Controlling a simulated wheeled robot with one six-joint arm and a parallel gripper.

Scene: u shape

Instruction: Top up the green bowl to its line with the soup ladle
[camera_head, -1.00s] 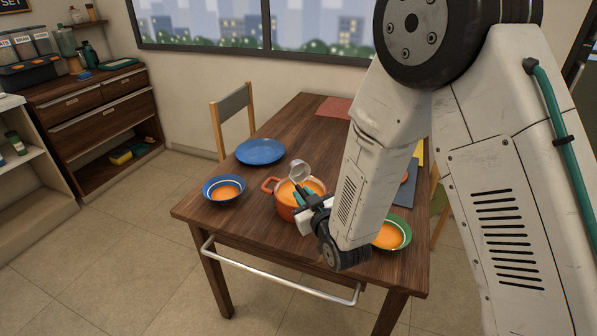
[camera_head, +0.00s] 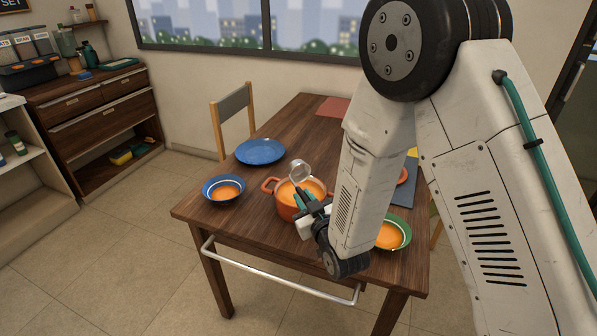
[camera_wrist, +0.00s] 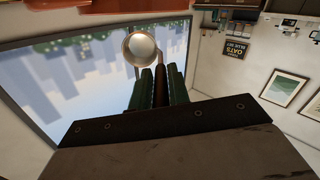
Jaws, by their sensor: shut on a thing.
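The green bowl (camera_head: 393,234) holds orange soup and is partly hidden behind my arm at the table's right front. My gripper (camera_head: 310,205) is shut on the soup ladle's handle, left of the green bowl and by the orange pot. The ladle's cup (camera_head: 299,170) is raised above the pot's far rim and looks tilted. It also shows in the wrist view (camera_wrist: 140,48), beyond my fingers (camera_wrist: 158,88). The pot (camera_head: 287,210) holds orange soup.
A blue bowl (camera_head: 223,190) with soup stands left of the pot. A blue plate (camera_head: 260,151) lies behind it. A chair (camera_head: 232,115) is at the table's (camera_head: 318,130) back left, and a metal rail (camera_head: 280,278) runs along the front.

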